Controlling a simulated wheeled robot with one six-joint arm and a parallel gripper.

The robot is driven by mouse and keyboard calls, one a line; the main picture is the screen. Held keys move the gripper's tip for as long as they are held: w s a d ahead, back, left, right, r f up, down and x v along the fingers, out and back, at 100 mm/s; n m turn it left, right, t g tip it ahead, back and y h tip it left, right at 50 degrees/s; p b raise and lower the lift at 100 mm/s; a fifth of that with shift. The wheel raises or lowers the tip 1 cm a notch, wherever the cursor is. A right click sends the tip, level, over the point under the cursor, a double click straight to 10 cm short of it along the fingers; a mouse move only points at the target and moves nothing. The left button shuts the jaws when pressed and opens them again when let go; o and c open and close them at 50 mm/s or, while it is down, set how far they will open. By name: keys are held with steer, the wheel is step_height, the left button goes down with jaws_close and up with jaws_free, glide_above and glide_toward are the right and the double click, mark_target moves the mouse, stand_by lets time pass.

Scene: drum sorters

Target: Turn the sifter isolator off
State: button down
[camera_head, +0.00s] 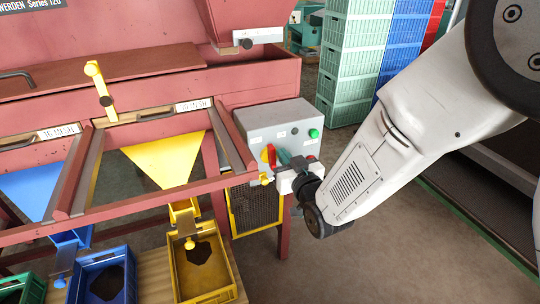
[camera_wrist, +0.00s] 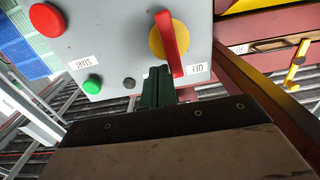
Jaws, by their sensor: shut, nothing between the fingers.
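The sifter isolator is a red lever handle (camera_wrist: 172,42) on a round yellow plate (camera_wrist: 155,42), on the face of a grey control box (camera_wrist: 110,35). It also shows in the head view as a red handle (camera_head: 271,155) on the box (camera_head: 270,120). In the wrist view the handle lies nearly along the picture's vertical, slightly tilted, its lower end beside a white label (camera_wrist: 195,68) that seems to read OFF. My gripper (camera_wrist: 157,75) is shut and empty, its dark green fingers beside the handle's lower end. I cannot tell whether they touch. In the head view my gripper (camera_head: 284,157) is at the box's front.
The box also bears a green button (camera_wrist: 92,84), a black knob (camera_wrist: 129,83) and a red button (camera_wrist: 47,20). The red sifter frame (camera_head: 232,150) stands close left of the box. Yellow (camera_head: 205,290) and blue (camera_head: 128,285) bins sit below. Green crates (camera_head: 350,60) stand behind.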

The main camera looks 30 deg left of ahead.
steer(key=shift+s+d+r, duration=0.2)
steer(key=shift+s+d, duration=0.25)
steer(key=shift+d, duration=0.35)
steer(key=shift+s+d+r, duration=0.25)
steer(key=shift+s+d, duration=0.15)
steer(key=shift+d, duration=0.45)
steer(key=shift+s+d+r, duration=0.2)
steer(key=shift+s+d, duration=0.25)
steer(key=shift+d, duration=0.35)
step_height(320, 180, down, 8)
steer(key=s+d+g+h, duration=0.1)
steer(key=d+g+h, duration=0.1)
steer(key=g+h, duration=0.15)
steer(key=s+d+f+m+g+h, duration=0.1)
steer(key=s+d+g+h, duration=0.1)
steer(key=d+h, duration=0.5)
steer(key=s+d+r+m+g+h, duration=0.1)
steer(key=s+d+r+m, duration=0.2)
steer(key=d, duration=0.9)
steer(key=s+d+r+m+g+h, duration=0.1)
steer(key=s+d+r+m+g, duration=0.1)
steer(key=s+d+r, duration=0.8)
steer(key=s+d+r+m+g+h, duration=0.1)
steer(key=s+d+r+m, duration=0.3)
steer(key=d, duration=1)
step_height(320, 180, up, 3)
steer(key=shift+s+d+r, duration=0.15)
steer(key=shift+s+r, duration=0.05)
steer(key=shift+s, duration=1)
